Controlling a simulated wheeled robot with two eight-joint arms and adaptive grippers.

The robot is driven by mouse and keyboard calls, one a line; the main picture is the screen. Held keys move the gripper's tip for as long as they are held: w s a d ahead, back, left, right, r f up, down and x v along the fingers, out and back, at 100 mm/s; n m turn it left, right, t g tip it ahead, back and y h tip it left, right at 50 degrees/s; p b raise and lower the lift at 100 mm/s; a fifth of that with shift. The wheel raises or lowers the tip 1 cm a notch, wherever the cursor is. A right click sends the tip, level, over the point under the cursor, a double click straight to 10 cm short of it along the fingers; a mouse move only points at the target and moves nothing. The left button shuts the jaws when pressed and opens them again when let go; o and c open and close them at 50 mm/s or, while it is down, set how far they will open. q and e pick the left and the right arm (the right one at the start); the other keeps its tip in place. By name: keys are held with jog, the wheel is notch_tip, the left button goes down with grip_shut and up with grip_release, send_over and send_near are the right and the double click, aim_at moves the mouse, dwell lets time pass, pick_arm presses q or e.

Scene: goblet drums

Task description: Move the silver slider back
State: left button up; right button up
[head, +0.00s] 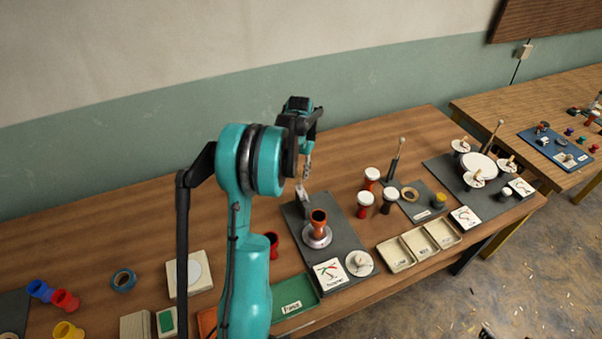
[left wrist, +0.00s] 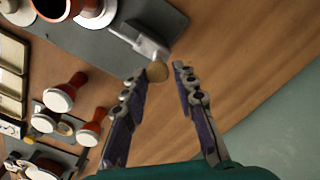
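The silver slider (head: 301,194) sits at the far end of a dark grey board (head: 345,236), behind an orange-brown goblet drum (head: 318,220) on a round silver base (head: 316,238). In the left wrist view the slider (left wrist: 146,42) is a metal block with a round wooden knob (left wrist: 158,71). My left gripper (head: 306,168) is above the slider. In the left wrist view its fingers (left wrist: 160,72) are open, with the knob near the left-hand fingertip; contact cannot be told. My right gripper is not recognisably in view.
A white card (head: 330,272) and a white round piece (head: 359,263) lie at the board's near end. Red-and-white drums (head: 365,199) and a cream tray (head: 419,245) stand to its right. Bare wood lies behind the board, up to the wall (head: 400,85).

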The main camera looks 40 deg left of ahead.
pick_arm(q)
jog(key=shift+o, duration=0.9)
jog(key=shift+a+f, duration=0.1)
notch_tip(320, 180, up, 12)
